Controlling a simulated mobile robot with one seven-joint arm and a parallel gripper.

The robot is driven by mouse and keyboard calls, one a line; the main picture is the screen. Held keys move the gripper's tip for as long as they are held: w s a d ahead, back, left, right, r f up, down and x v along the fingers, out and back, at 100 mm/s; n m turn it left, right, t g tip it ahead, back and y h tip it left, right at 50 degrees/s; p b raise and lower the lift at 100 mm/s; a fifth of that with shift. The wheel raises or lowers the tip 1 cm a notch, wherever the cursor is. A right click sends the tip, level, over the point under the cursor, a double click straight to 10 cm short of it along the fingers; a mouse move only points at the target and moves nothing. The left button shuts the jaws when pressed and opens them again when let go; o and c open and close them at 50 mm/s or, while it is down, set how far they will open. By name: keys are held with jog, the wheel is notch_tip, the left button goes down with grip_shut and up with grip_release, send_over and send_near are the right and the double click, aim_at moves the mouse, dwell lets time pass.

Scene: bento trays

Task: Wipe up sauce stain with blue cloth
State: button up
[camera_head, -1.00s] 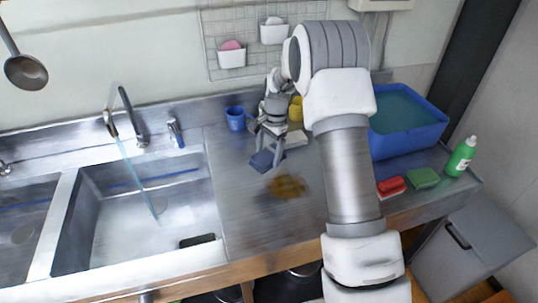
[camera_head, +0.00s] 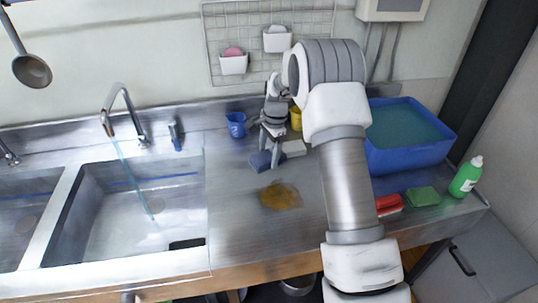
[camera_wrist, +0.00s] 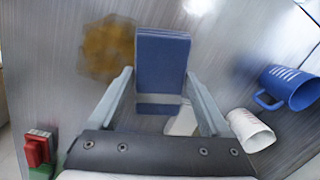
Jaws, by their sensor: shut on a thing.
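The sauce stain (camera_head: 281,196) is a brown-yellow patch on the steel counter. It also shows at the upper left of the wrist view (camera_wrist: 106,48). The blue cloth (camera_head: 262,161) is a folded dark blue block just behind the stain in the head view. I cannot tell whether the cloth touches the counter.
A blue cup (camera_head: 236,124) and a white object (camera_head: 293,148) stand near my gripper. A blue water tub (camera_head: 440,152), red sponge (camera_head: 388,204), green sponge (camera_head: 422,196) and green bottle (camera_head: 466,177) are at the right. The sink (camera_head: 130,210) lies left. Counter around the stain is clear.

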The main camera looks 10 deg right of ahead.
jog(key=b, duration=0.4)
send_over(267, 179)
jog(key=shift+s+d+f, duration=0.1)
jog(key=shift+d+f, duration=0.05)
jog(key=shift+f, duration=1.35)
jog(key=shift+s+d+f, duration=0.1)
jog(key=shift+f, duration=1.4)
jog(key=shift+f+b, duration=0.45)
jog(key=shift+f, duration=0.5)
